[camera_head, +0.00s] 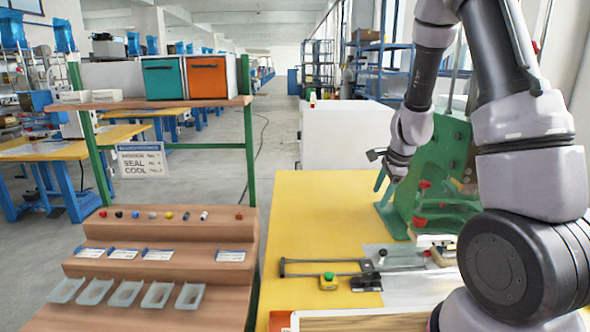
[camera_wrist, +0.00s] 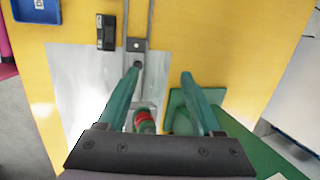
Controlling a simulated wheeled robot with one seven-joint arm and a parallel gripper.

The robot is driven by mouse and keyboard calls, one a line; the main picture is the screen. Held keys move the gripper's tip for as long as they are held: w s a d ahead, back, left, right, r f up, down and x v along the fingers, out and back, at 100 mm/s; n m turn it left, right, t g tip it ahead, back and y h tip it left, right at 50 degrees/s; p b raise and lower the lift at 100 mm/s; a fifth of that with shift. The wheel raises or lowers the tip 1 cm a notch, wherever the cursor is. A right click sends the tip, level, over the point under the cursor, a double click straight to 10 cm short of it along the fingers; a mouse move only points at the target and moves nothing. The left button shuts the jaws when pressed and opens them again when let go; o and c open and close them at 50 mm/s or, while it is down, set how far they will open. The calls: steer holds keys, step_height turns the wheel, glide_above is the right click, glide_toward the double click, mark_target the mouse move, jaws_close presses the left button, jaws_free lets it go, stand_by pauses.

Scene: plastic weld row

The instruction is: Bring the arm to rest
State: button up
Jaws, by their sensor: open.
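My gripper (camera_head: 386,184) hangs in the air over the yellow table (camera_head: 310,210), in front of the green press frame (camera_head: 446,165). Its arm comes down from the upper right. In the wrist view my gripper (camera_wrist: 160,73) has two green fingers spread wide apart with nothing held between them. Beneath and between the fingers, a red and green part (camera_wrist: 145,121) shows, partly hidden by the gripper's body.
A wooden stepped rack (camera_head: 160,235) with small parts and trays stands at left. The table's far left is clear.

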steer(key=s+a+r+n+t+y, duration=0.1)
steer(key=s+a+r+n, duration=0.2)
steer(key=r, duration=0.7)
steer(key=s+a+r+n+t+y, duration=0.1)
steer(key=s+r+n, duration=0.4)
steer(key=r, duration=0.5)
steer(key=s+r+n, duration=0.2)
steer(key=s+r, duration=0.2)
steer(key=s, duration=0.4)
steer(key=s+d+r+n+t+h, duration=0.1)
steer(key=s+r+n, duration=0.2)
steer(key=s, duration=0.4)
steer(key=shift+s+d+r+t+h, duration=0.3)
steer(key=shift+s+r, duration=0.1)
steer(key=shift+r, duration=0.45)
